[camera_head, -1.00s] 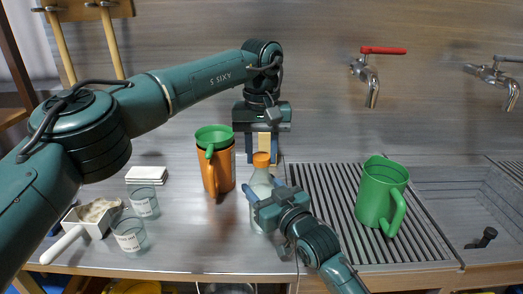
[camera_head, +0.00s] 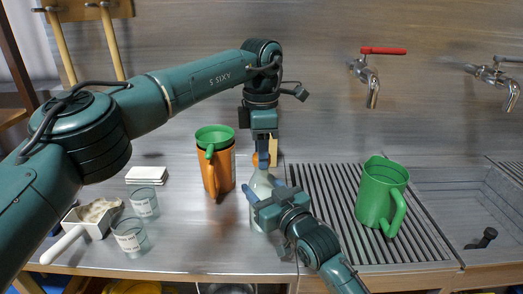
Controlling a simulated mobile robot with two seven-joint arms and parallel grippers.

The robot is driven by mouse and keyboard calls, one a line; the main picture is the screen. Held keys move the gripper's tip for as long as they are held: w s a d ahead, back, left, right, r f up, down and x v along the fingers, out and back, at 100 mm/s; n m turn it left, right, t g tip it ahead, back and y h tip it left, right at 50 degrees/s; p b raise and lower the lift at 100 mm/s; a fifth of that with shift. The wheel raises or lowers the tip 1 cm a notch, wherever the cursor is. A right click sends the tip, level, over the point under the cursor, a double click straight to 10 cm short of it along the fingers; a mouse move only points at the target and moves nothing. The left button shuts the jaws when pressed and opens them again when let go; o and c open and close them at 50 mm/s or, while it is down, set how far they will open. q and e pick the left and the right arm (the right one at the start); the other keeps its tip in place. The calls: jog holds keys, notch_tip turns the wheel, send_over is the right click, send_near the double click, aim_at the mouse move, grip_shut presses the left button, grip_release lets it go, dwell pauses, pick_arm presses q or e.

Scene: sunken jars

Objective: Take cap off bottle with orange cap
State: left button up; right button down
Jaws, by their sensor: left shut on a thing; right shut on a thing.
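The bottle (camera_head: 262,186) is pale and translucent and stands upright near the middle of the counter. Its orange cap (camera_head: 255,160) is mostly hidden behind my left gripper's fingers. My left gripper (camera_head: 262,162) points down from above and is shut on the orange cap, which is still at the top of the bottle. My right gripper (camera_head: 263,204) comes from the lower right and is shut around the bottle's body, hiding much of its lower part.
Stacked orange and green mugs (camera_head: 215,165) stand just left of the bottle. A green pitcher (camera_head: 381,194) stands on the ribbed drainboard (camera_head: 335,205) at right, before the sink (camera_head: 460,205). Glasses (camera_head: 130,236), white cards (camera_head: 147,175) and a scoop (camera_head: 88,220) are at left.

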pick_arm(q)
jog(key=n, duration=0.4)
jog(key=shift+n, duration=0.3)
jog(key=n, duration=0.4)
jog(key=shift+n, duration=0.3)
jog(key=n, duration=0.8)
jog(key=shift+n, duration=0.3)
jog(key=n, duration=1.7)
jog(key=shift+r, duration=0.1)
